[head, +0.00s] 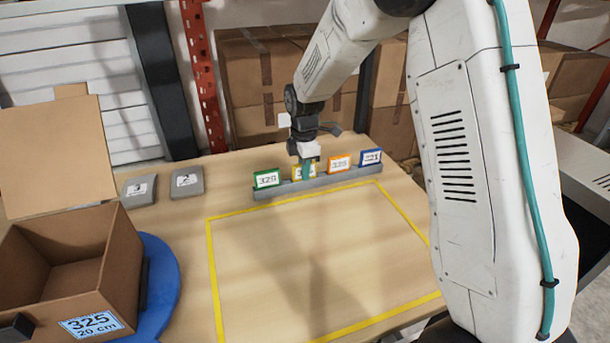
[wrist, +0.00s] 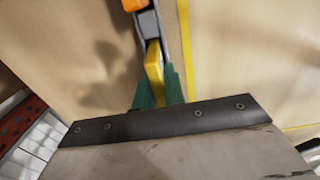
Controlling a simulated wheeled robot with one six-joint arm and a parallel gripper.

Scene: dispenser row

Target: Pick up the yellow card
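The yellow card (head: 297,173) stands upright in a slot of the grey holder (head: 330,182), between the green and orange cards. My gripper (head: 306,167) is down at the card, and one teal finger covers part of its front. In the wrist view the teal fingers (wrist: 160,90) lie on either side of the yellow card (wrist: 154,62). I see no clear gap between card and fingers, so the gripper looks shut on it. The card's lower edge is hidden.
The green card (head: 267,179), orange card (head: 340,163) and blue card (head: 371,158) share the holder. A yellow outline (head: 213,270) marks clear table in front. An open box (head: 112,268) sits on a blue disc (head: 165,285) at left, near two grey tags (head: 187,181).

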